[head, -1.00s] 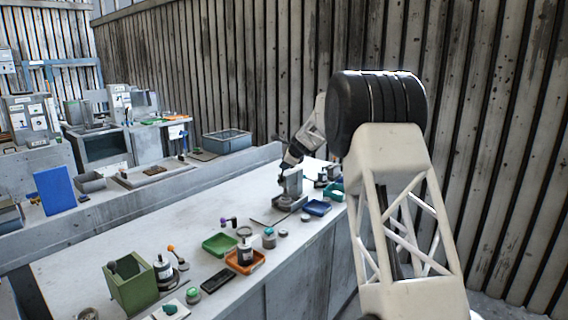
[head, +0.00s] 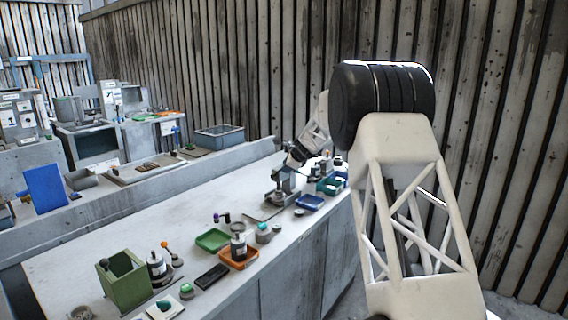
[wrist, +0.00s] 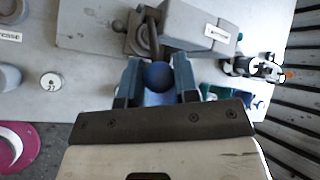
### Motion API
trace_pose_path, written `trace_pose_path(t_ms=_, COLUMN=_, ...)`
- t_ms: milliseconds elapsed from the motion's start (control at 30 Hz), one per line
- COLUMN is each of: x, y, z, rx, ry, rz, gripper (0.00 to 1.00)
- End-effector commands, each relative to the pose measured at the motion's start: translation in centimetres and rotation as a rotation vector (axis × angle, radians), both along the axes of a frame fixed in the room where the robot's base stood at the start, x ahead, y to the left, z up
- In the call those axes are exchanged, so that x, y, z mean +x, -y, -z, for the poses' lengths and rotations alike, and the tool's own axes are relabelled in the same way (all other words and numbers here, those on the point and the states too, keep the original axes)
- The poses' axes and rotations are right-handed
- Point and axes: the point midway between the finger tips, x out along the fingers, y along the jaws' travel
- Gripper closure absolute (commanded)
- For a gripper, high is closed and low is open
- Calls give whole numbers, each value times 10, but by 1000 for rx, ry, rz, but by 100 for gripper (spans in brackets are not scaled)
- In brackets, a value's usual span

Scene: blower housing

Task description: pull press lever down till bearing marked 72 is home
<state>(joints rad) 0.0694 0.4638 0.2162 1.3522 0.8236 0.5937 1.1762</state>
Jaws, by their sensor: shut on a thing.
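In the wrist view my gripper (wrist: 158,66) has its two blue fingers on either side of a round dark blue knob (wrist: 158,77) and is shut on it. A dark lever rod (wrist: 152,32) runs from the knob toward the grey press (wrist: 190,22), which carries a white label. In the head view the press (head: 281,192) stands on the far part of the bench, with my gripper (head: 295,160) at its top. A small round part (wrist: 50,81) with a marking like 27 or 72 lies left of my gripper. I cannot see how the bearing sits in the press.
The grey bench (head: 140,232) holds a green tray (head: 213,240), an orange tray (head: 239,258), a blue tray (head: 310,203) and a green box (head: 125,282). Small round parts lie near the front edge. A slatted wall (head: 480,130) stands behind my arm. The bench's middle is fairly clear.

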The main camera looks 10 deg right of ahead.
Motion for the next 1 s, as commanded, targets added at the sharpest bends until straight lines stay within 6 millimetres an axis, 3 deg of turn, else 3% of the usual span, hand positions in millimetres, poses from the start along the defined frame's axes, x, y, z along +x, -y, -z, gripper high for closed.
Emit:
trace_pose_path(t_ms=200, x=-5, y=1, z=12, rx=1, ry=-7, rz=-3, gripper=100)
trace_pose_path(t_ms=700, x=-7, y=0, z=18, rx=2, ry=-12, rz=-6, gripper=100)
trace_pose_path(t_ms=733, x=-7, y=0, z=18, rx=2, ry=-12, rz=-6, gripper=70)
trace_pose_path(t_ms=900, x=-6, y=1, z=16, rx=1, ry=-10, rz=-5, gripper=46)
trace_pose_path(t_ms=1000, x=-6, y=2, z=15, rx=1, ry=-8, rz=-4, gripper=46)
